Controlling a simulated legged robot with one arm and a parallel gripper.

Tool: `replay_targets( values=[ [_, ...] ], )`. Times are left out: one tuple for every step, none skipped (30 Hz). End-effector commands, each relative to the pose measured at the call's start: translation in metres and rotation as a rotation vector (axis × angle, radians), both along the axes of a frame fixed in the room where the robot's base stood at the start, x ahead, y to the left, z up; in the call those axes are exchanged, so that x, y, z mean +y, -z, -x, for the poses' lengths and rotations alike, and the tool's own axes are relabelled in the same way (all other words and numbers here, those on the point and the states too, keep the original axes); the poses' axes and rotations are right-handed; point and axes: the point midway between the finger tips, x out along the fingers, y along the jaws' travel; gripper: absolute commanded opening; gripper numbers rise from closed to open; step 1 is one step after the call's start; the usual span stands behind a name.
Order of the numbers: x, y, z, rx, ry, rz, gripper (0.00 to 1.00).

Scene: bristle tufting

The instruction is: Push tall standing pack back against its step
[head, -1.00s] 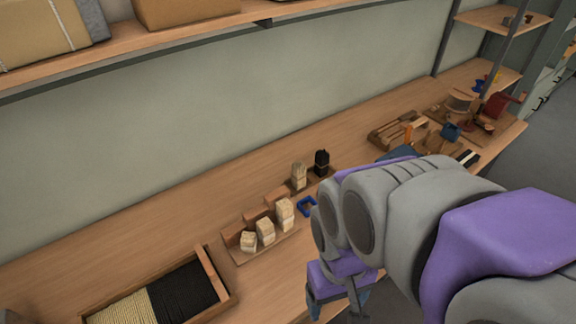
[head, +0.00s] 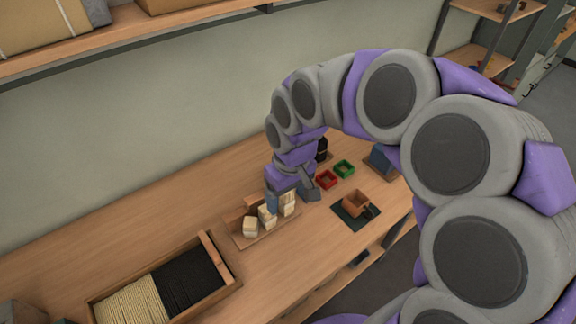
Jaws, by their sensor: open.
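Three pale bristle packs stand on a stepped wooden stand (head: 263,240), rising in height to the right. The short pack (head: 250,228) is at the left, the middle pack (head: 267,217) beside it, and the tall pack (head: 288,208) at the right. My gripper (head: 292,199) is open and low over the tall pack, with one blue fingertip to its left and a grey finger to its right. The gripper hides the tall pack's top and the step behind it. I cannot tell whether the fingers touch it or whether it meets its step.
A wooden tray (head: 225,262) of pale and black bristles lies front left. To the right are a red bin (head: 326,179), a green bin (head: 344,169) and a copper-coloured box (head: 356,203) on a dark mat. A black pack (head: 322,149) stands behind my gripper.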

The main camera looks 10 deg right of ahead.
Motion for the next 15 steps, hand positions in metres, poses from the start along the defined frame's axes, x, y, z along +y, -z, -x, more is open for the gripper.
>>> replay_targets(
  values=[
    [-0.001, 0.003, -0.012, -0.005, -0.006, -0.007, 0.78],
    [-0.003, 0.005, -0.019, -0.009, -0.010, -0.011, 0.78],
    [-0.005, 0.008, -0.029, -0.017, -0.012, -0.016, 0.78],
    [-0.006, 0.010, -0.035, -0.021, -0.015, -0.019, 0.78],
    [-0.007, 0.012, -0.042, -0.026, -0.018, -0.021, 0.78],
    [-0.009, 0.016, -0.050, -0.030, -0.022, -0.025, 0.78],
    [-0.011, 0.019, -0.056, -0.032, -0.025, -0.028, 0.78],
    [-0.013, 0.022, -0.063, -0.036, -0.027, -0.028, 0.78],
    [-0.015, 0.025, -0.072, -0.044, -0.027, -0.030, 0.78],
    [-0.016, 0.028, -0.078, -0.049, -0.027, -0.030, 0.78],
    [-0.016, 0.031, -0.085, -0.052, -0.027, -0.032, 0.78],
    [-0.017, 0.037, -0.093, -0.056, -0.028, -0.030, 0.78],
    [-0.017, 0.041, -0.099, -0.059, -0.029, -0.028, 0.78],
    [-0.017, 0.044, -0.105, -0.063, -0.029, -0.026, 0.78],
    [-0.017, 0.049, -0.113, -0.070, -0.029, -0.022, 0.78]
  ],
)
